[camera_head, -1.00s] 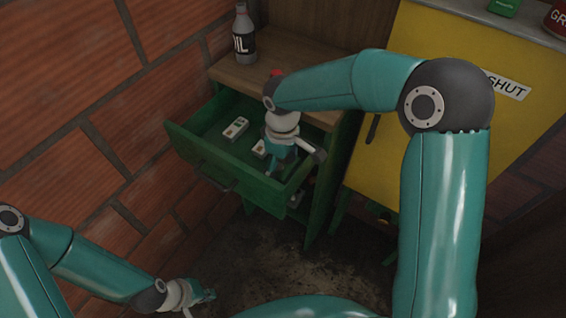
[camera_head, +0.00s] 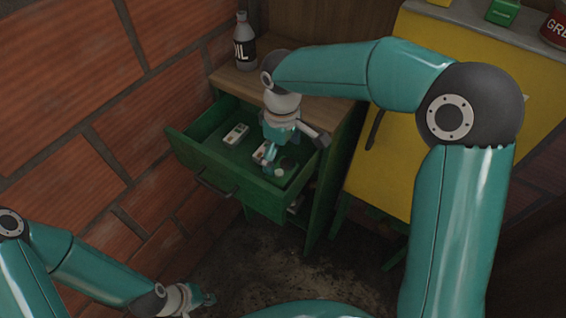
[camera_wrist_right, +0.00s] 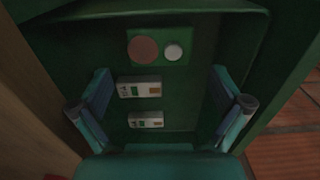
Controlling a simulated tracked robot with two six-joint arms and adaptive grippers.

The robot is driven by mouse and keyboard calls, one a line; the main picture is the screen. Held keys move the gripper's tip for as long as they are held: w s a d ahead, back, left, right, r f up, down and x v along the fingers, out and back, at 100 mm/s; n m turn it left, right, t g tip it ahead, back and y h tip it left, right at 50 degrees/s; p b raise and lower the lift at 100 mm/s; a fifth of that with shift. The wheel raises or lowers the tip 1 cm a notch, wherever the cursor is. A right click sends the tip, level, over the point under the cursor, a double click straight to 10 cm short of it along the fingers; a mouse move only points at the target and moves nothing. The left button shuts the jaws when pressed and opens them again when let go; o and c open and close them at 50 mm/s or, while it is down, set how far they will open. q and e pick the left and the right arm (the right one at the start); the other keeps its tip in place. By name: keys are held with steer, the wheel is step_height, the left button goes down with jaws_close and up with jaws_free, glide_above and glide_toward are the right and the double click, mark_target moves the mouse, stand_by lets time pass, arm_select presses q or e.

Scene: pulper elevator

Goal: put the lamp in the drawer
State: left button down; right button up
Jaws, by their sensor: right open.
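A green block with a red disc and a pale disc, which looks like the lamp (camera_wrist_right: 159,48), lies in the open green drawer (camera_head: 186,143); its pale disc shows in the head view (camera_head: 282,170). My right gripper (camera_wrist_right: 160,75) is open and empty above the drawer. Its fingers are spread to either side in the wrist view, with the block farther up between them. In the head view my right gripper (camera_head: 285,158) partly hides the block. My left gripper (camera_head: 206,300) is low at the lower left, far from the drawer; its fingers are too small to read.
Two small white boxes (camera_wrist_right: 138,87) (camera_wrist_right: 146,120) lie in the drawer beside the block. A yellow cabinet (camera_head: 400,150) stands to the right, a brick wall (camera_head: 75,90) to the left.

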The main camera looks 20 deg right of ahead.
step_height(320, 180, up, 5)
steer(key=shift+r, duration=0.2)
stand_by(0.5)
